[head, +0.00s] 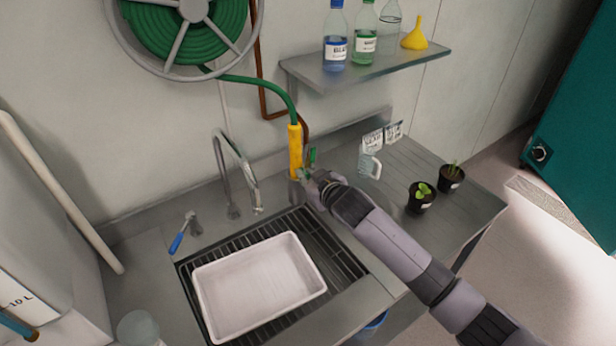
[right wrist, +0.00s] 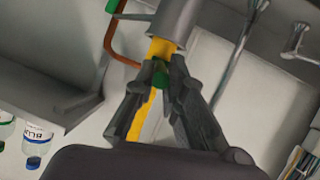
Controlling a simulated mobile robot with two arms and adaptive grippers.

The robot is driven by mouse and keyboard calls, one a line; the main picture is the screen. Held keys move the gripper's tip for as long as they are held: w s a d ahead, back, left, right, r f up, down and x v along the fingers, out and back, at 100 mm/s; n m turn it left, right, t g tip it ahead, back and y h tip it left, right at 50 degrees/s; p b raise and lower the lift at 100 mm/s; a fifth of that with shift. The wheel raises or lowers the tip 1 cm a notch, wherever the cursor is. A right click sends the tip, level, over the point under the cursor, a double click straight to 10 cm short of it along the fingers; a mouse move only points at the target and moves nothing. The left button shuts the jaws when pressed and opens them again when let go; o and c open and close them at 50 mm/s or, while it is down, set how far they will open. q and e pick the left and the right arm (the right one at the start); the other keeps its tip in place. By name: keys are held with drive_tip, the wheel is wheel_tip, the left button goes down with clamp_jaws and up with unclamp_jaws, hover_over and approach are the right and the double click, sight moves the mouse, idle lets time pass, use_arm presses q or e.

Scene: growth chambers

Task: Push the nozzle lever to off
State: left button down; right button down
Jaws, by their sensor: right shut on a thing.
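The yellow nozzle (head: 295,150) hangs upright at the end of the green hose, at the back of the sink. A small green lever (head: 312,156) shows at its right side, close to my right gripper. My right gripper (head: 308,181) comes in from the lower right and is at the lower part of the nozzle. In the right wrist view, the fingers (right wrist: 160,82) are closed about the green lever (right wrist: 160,76), with the yellow nozzle (right wrist: 162,48) just behind it. The fingers hide part of the lever, so I cannot tell its exact position. My left gripper is not in view.
A metal faucet (head: 238,165) stands left of the nozzle. A white tub (head: 205,300) sits on the sink grate. A shelf (head: 385,67) with bottles is above.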

drive_tip(key=shift+f, duration=0.1)
drive_tip(key=c, duration=1.6)
unclamp_jaws()
drive_tip(key=shift+s+d, duration=0.1)
drive_tip(key=shift+s, duration=0.05)
drive_tip(key=v, duration=1.1)
drive_tip(key=shift+s+r, duration=0.25)
drive_tip(key=shift+s, duration=0.1)
drive_tip(key=shift+d, duration=0.1)
